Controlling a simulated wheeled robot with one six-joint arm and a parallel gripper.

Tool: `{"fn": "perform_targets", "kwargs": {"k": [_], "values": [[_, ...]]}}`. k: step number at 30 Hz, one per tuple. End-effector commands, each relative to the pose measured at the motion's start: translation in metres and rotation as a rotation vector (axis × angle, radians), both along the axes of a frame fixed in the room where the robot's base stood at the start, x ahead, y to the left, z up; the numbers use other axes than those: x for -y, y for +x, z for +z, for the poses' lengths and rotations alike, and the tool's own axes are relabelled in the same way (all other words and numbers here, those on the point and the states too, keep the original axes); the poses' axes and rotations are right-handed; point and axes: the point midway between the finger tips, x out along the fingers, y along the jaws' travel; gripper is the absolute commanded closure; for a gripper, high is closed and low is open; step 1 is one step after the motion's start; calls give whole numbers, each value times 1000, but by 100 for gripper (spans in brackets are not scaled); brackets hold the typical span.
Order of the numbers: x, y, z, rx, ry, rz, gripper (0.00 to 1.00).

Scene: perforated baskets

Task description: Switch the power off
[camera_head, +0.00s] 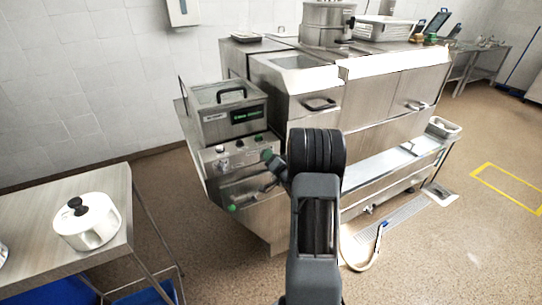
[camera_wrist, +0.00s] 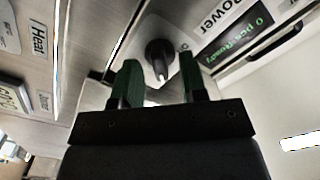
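In the wrist view a dark knob (camera_wrist: 159,55) stands out from the metal control panel, close to the "Power" label (camera_wrist: 214,17). My gripper (camera_wrist: 161,82) is open, with one green finger on each side of the knob's near end in the picture. I cannot tell if the fingers touch it. In the head view my gripper (camera_head: 268,158) is at the front of the machine's control panel (camera_head: 230,160), mostly hidden by my arm. Which way the knob is turned is unclear.
A display (camera_wrist: 236,40) reading "0 pcs Ready" is lit beside the knob. A "Heat" label (camera_wrist: 39,40) is at the left. In the head view a lever with a green tip (camera_head: 233,207) sticks out below the panel. A white pot (camera_head: 90,225) stands on the left table (camera_head: 120,185).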

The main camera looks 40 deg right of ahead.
Motion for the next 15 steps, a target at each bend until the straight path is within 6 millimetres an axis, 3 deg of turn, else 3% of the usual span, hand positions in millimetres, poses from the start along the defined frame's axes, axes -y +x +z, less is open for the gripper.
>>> {"fn": "perform_targets", "kwargs": {"k": [12,15], "values": [[0,7,0,1,0,1,61],[0,7,0,1,0,1,68]]}}
